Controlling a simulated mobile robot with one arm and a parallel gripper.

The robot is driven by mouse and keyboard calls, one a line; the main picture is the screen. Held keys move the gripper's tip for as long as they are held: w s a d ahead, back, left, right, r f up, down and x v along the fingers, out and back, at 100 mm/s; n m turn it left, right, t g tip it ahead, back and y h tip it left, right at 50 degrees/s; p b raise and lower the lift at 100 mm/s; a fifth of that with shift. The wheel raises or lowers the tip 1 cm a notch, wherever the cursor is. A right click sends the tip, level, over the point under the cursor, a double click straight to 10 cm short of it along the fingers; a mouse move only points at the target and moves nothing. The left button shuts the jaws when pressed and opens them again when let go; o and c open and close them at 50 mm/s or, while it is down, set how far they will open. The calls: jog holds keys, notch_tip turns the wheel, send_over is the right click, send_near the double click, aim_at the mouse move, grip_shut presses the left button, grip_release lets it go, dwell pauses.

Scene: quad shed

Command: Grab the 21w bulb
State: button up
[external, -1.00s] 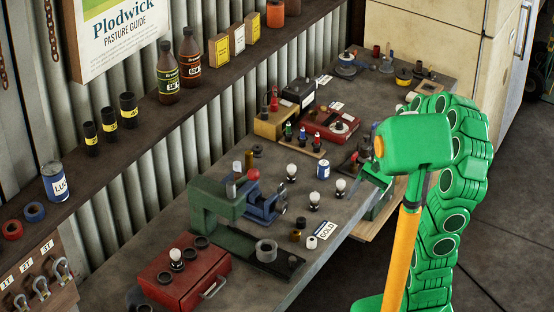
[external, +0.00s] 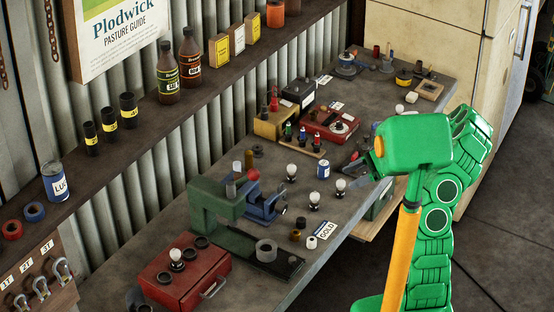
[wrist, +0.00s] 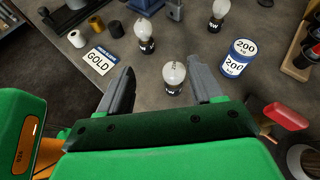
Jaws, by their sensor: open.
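Several clear bulbs with dark bases stand upright on the bench. The nearest bulb (wrist: 173,74) stands between and just beyond my fingertips in the wrist view; it shows in the external view (external: 340,186). A second bulb (wrist: 146,32) stands behind it to the left, also in the external view (external: 314,198). A third bulb (wrist: 218,14) is farther back, also in the external view (external: 291,171). A fourth bulb (external: 176,255) stands on the red box. Base labels are too small or partly hidden to read a 21w marking. My gripper (wrist: 165,80) is open and empty.
A blue and white can (wrist: 237,60) stands right of the nearest bulb in the wrist view. A GOLD card (wrist: 99,60) lies left, near small cylinders. A blue vise (external: 263,203) and a red box (external: 185,280) stand farther left in the external view.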

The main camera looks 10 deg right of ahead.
aim_at(342, 181)
jog(key=shift+w+d+f+m+t, duration=0.5)
jog(key=shift+w+d+f+m, duration=0.45)
jog(key=shift+w, duration=0.1)
jog(key=shift+a+f, duration=0.1)
jog(key=shift+a, duration=0.05)
jog(key=shift+s+r+x, duration=0.1)
jog(key=shift+s+x, duration=0.05)
jog(key=shift+x, duration=1.1)
jog(key=shift+s+r+x, duration=0.1)
jog(key=shift+s+x, duration=0.05)
jog(key=shift+x, duration=1.15)
jog(key=shift+s+r+x, duration=0.1)
jog(key=shift+x, duration=1.15)
jog(key=shift+a, duration=0.1)
jog(key=shift+c, duration=0.2)
jog(key=c, duration=1)
jog(key=shift+r, duration=0.15)
jog(key=shift+c, duration=0.2)
